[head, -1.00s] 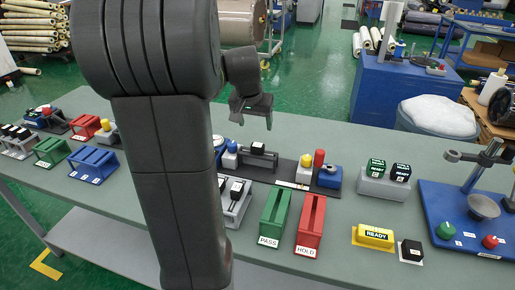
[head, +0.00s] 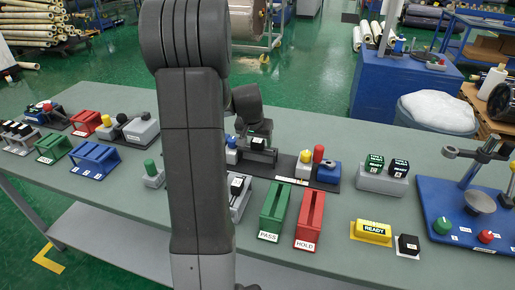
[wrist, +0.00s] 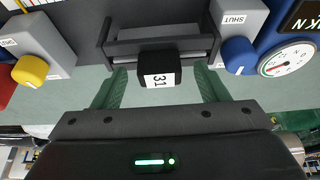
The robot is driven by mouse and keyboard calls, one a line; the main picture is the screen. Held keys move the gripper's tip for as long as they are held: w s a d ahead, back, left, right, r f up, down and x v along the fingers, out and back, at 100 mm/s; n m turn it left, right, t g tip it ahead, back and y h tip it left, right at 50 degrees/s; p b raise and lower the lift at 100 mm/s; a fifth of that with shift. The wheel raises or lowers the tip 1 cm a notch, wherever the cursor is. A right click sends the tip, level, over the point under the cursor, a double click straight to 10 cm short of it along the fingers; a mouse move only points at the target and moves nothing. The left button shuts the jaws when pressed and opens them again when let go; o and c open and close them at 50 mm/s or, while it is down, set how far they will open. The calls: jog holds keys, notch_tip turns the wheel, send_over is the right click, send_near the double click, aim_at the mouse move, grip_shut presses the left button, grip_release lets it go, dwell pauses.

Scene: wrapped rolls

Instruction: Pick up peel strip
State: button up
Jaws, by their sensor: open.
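In the head view the black block (head: 258,143) is partly hidden below my gripper (head: 254,133). My gripper in the wrist view (wrist: 160,88) is open, with one green-grey finger on each side of the block. The fingers look apart from the block; contact cannot be made out.
A yellow knob (wrist: 30,70) and a blue knob (wrist: 238,54) on grey housings flank the holder, with a dial (wrist: 288,60) beyond. Green (head: 274,212) and red (head: 310,218) slotted stands are nearer on the bench.

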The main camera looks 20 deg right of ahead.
jog(key=shift+d+f, duration=0.1)
jog(key=shift+f, duration=0.2)
jog(key=shift+w, duration=0.1)
jog(key=c, duration=1.1)
jog(key=shift+o, duration=0.2)
